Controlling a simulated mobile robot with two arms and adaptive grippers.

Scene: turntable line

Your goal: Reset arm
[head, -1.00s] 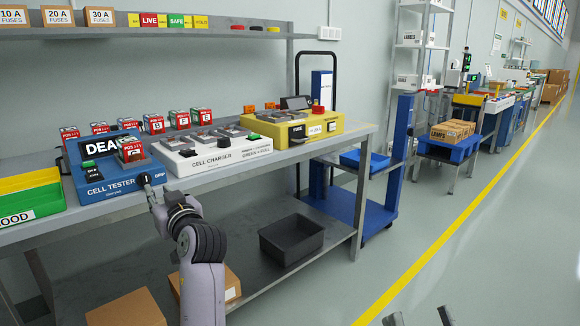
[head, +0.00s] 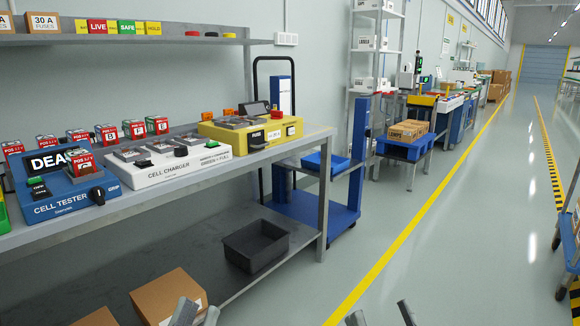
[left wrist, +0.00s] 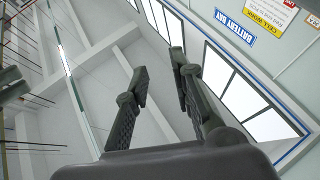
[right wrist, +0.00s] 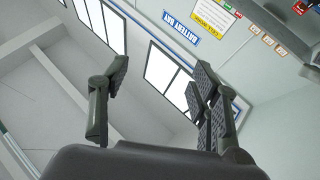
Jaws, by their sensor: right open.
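My left gripper (head: 197,314) shows at the bottom edge of the head view, in front of the workbench (head: 215,185) and apart from it. In the left wrist view its fingers (left wrist: 160,75) stand partly apart with nothing between them. My right gripper (head: 380,316) is at the bottom edge to the right, over the floor. In the right wrist view its fingers (right wrist: 160,75) are wide apart and empty. Both wrist cameras look up at the ceiling and windows. The blue cell tester (head: 75,200) has a red-and-white cell (head: 82,163) in it and a black knob (head: 97,195).
A white cell charger (head: 170,168) and a yellow fuse unit (head: 255,132) stand on the bench. Several cells line the back. A dark bin (head: 256,246) and cardboard boxes (head: 168,298) are on the lower shelf. A blue cart (head: 315,215) stands beside the bench.

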